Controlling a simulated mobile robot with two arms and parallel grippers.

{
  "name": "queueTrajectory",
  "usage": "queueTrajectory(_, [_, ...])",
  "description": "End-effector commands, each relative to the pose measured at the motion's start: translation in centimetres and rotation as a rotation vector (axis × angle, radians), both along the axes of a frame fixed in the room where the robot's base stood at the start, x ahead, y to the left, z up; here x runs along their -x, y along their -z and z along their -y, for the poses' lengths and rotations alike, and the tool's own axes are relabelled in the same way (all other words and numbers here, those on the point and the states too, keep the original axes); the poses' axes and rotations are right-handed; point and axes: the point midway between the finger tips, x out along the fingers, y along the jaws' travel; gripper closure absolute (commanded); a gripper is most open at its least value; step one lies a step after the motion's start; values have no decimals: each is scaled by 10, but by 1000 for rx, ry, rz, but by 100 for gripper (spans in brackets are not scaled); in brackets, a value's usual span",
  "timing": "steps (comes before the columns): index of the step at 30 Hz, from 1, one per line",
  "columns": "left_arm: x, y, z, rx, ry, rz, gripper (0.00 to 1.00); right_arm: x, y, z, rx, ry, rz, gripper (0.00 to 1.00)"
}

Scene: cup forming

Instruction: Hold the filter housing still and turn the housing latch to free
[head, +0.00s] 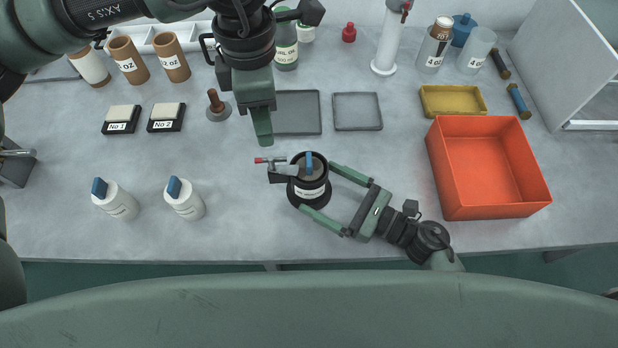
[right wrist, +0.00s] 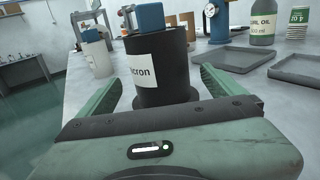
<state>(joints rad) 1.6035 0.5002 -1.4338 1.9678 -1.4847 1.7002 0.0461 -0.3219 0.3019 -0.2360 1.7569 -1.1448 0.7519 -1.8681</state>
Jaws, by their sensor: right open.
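The filter housing (head: 312,193) is a dark upright cylinder with a white label, standing on the table at the middle of the head view. It fills the middle of the right wrist view (right wrist: 165,72). The blue housing latch (head: 309,161) sits on its top and also shows in the right wrist view (right wrist: 146,16). My right gripper (head: 320,189) is open, with one finger on each side of the housing; contact is not clear. My left gripper (head: 264,138) points down above and left of the housing, apart from the latch; its fingers overlap, hiding the gap.
A small metal fitting with a red tip (head: 263,160) is at the housing's left side. Two white bottles with blue tops (head: 187,200) stand front left. A grey tray (head: 300,112) lies behind the housing. An orange bin (head: 487,167) is at right. The front table is mostly clear.

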Motion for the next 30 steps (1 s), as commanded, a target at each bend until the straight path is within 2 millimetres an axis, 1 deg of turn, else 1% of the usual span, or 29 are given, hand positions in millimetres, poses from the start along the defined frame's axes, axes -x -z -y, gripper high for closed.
queueTrajectory(1, [0, 0, 0, 0, 0, 0, 64, -6, -1, -9, -2, 0, 2, 3])
queueTrajectory(3, [0, 0, 0, 0, 0, 0, 64, -11, -1, -17, -2, 0, 1, 3])
queueTrajectory(9, [0, 0, 0, 0, 0, 0, 64, -22, -1, -34, -1, 0, 1, 3])
queueTrajectory(13, [0, 0, 0, 0, 0, 0, 64, -23, 0, -37, 0, 0, -1, 3])
queueTrajectory(20, [0, 0, 0, 0, 0, 0, 64, -24, 0, -38, 0, 1, -1, 3])
queueTrajectory(23, [0, 0, 0, 0, 0, 0, 64, -24, 0, -37, 0, 1, -1, 28])
queueTrajectory(24, [0, 0, 0, 0, 0, 0, 64, -24, 0, -37, 1, 1, -1, 39])
queueTrajectory(26, [0, 0, 0, 0, 0, 0, 64, -24, 0, -37, 1, 1, -1, 56])
queueTrajectory(27, [0, 0, 0, 0, 0, 0, 64, -24, 0, -37, 1, 1, -1, 67])
queueTrajectory(29, [0, 0, 0, 0, 0, 0, 64, -24, 0, -37, 1, 1, -1, 84])
queueTrajectory(30, [0, 0, 0, 0, 0, 0, 64, -24, 0, -37, 1, 1, -1, 94])
